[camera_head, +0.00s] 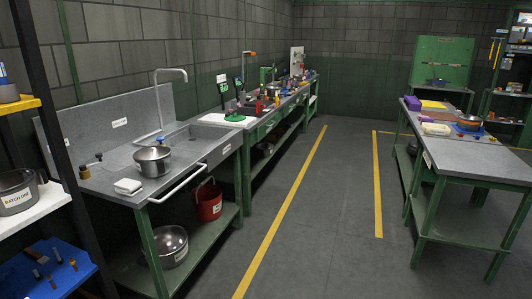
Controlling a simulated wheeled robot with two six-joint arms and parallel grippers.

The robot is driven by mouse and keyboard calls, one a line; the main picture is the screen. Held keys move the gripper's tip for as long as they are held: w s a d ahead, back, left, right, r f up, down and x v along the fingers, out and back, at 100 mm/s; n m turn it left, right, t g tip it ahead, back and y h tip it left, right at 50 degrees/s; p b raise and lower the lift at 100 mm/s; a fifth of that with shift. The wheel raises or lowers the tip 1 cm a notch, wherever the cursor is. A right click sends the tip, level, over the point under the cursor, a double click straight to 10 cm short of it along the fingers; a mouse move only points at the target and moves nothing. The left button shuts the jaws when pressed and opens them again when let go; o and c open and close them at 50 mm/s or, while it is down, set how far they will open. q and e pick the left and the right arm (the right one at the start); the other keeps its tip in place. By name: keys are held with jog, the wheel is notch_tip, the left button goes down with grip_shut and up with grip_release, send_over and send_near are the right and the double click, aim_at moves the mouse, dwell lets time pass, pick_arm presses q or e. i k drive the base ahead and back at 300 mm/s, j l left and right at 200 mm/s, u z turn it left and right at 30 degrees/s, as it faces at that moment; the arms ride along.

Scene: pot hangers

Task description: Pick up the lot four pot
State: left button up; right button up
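Several pots are in view, and I cannot read "lot four" on any of them. A steel lidded pot (153,160) stands on the grey sink counter; its small white label is unreadable. A larger steel pot (171,246) sits on the green shelf below, with a label too small to read. A grey pot (17,193) on the white shelf at the left edge reads "BATCH ONE". A small pan (468,122) is on the right workbench, and a dark pan (437,82) is on the back table. Neither of my grippers is in view.
A red bucket (208,201) stands on the sink's lower shelf. A white folded cloth (128,186) lies near the counter's front edge. The long workbench (240,124) behind holds tools. The right workbench (475,160) borders an open grey floor (325,215) with yellow lines.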

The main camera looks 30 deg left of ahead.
aim_at(264, 150)
jog(key=i+j+u, duration=0.3)
jog(key=i, duration=0.25)
jog(key=i+u, duration=0.3)
jog(key=i, duration=2.75)
jog(key=i+u, duration=0.15)
jog(key=i, duration=2.4)
